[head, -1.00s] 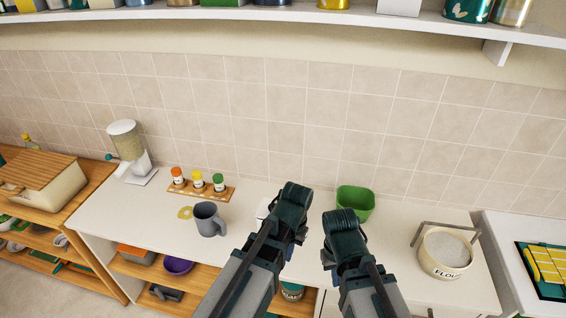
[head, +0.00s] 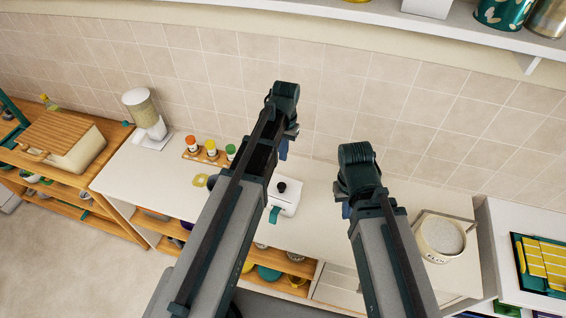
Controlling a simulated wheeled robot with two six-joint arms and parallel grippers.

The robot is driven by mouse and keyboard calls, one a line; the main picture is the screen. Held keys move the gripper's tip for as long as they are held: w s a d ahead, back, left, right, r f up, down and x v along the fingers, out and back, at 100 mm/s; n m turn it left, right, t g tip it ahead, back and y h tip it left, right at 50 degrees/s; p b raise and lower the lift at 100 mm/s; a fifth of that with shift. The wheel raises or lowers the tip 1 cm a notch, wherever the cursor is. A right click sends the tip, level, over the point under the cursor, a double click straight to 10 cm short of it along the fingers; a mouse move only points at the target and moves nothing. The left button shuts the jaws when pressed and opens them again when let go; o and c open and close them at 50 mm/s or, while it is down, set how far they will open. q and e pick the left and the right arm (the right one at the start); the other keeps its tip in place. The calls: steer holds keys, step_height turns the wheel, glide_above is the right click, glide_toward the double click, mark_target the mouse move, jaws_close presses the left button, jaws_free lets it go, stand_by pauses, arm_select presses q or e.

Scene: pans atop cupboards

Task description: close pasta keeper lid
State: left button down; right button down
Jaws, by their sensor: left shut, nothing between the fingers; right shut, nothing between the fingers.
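No container is clearly marked as the pasta keeper. A small white lidded container (head: 285,199) with a black knob on top and a teal part at its front stands on the counter between my arms. I cannot tell whether its lid is fully down. A clear-bodied dispenser (head: 142,108) with a white base and cap stands at the counter's back left. My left gripper (head: 284,148) hangs above and behind the white container, shut and empty, mostly hidden by my arm. My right gripper (head: 346,210) is to the right of the container, shut and empty, also partly hidden.
A spice rack (head: 204,151) with three jars stands left of my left arm. A wooden-lidded box (head: 75,145) sits far left. A shelf (head: 350,18) overhangs the wall. Open shelves lie below the counter.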

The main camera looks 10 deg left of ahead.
mark_target(282, 186)
arm_select(q)
steer(key=f+b, duration=0.8)
steer(key=f, duration=0.1)
steer(key=s+f+b, duration=0.1)
steer(key=f+b, duration=0.3)
steer(key=b, duration=0.1)
steer(key=shift+a+f, duration=0.1)
steer(key=shift+f, duration=0.25)
